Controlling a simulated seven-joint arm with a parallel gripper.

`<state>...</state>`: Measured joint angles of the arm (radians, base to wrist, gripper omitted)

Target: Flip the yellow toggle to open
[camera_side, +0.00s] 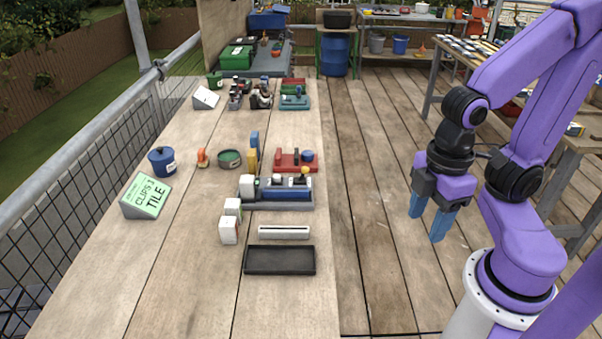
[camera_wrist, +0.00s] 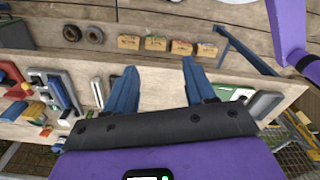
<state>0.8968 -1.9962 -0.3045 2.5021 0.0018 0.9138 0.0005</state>
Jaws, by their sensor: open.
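The yellow toggle (camera_side: 304,170) is a small yellow knob. Which way the toggle is set is too small to tell. My gripper (camera_side: 426,227) is off to the right of the bench, above the deck boards, well apart from the toggle. Its two blue fingers are spread, with nothing between them.
A red fixture (camera_side: 296,161) stands just behind the blue device. A white slotted bar (camera_side: 284,232) and black tray (camera_side: 280,261) lie in front, white blocks (camera_side: 229,230) beside them. A green sign (camera_side: 146,196) and blue pot (camera_side: 162,161) stand left. The near bench is clear.

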